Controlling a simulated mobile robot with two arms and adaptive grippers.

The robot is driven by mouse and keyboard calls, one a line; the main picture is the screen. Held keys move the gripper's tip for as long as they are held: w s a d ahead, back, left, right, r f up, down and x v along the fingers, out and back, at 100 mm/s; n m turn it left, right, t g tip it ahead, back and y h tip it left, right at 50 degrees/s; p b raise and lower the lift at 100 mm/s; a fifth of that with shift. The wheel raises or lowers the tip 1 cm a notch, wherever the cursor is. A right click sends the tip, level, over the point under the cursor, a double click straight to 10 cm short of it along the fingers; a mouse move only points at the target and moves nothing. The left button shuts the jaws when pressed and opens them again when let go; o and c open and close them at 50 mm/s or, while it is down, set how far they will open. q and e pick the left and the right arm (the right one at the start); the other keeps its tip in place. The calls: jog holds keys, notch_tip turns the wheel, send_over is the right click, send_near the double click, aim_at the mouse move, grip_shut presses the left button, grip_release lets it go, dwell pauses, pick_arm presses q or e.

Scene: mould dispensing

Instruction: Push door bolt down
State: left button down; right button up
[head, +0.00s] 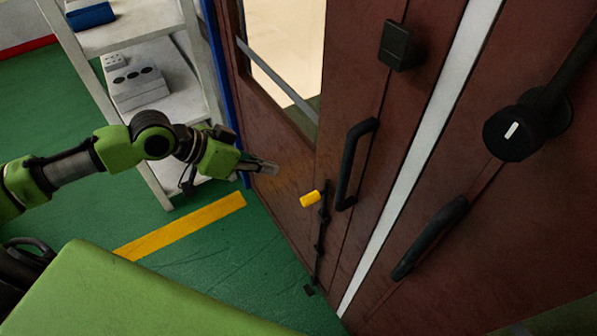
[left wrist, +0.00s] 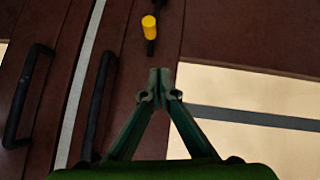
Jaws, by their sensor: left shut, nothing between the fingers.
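The door bolt is a thin black vertical rod (head: 321,232) with a yellow knob (head: 310,199), mounted low on the dark red door (head: 285,185). The knob also shows in the left wrist view (left wrist: 149,24), ahead of the fingertips. My left gripper (head: 272,168) is shut and empty. In the head view it is to the left of the knob and higher in the picture, apart from it. In the left wrist view the closed fingertips (left wrist: 158,86) point toward the bolt with a gap between. My right gripper is not in view.
Black door handles (head: 353,165) and (head: 430,238) flank a pale strip (head: 420,140). A black box (head: 398,46) sits above on the door. A grey shelf (head: 185,103) stands left of the door. Green floor with a yellow line (head: 180,227) lies below.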

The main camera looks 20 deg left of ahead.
pick_arm(q)
jog(key=p+x, duration=0.1)
jog(key=x, duration=0.2)
jog(key=s+p+x, duration=0.1)
jog(key=x, duration=0.3)
jog(key=s+f+p+x, duration=0.1)
jog(key=x, duration=0.3)
jog(key=shift+s+d+f, duration=0.1)
jog(key=shift+d+f, duration=0.15)
jog(key=shift+d, duration=0.25)
jog(key=shift+s+f, duration=0.1)
jog(key=shift+f, duration=0.35)
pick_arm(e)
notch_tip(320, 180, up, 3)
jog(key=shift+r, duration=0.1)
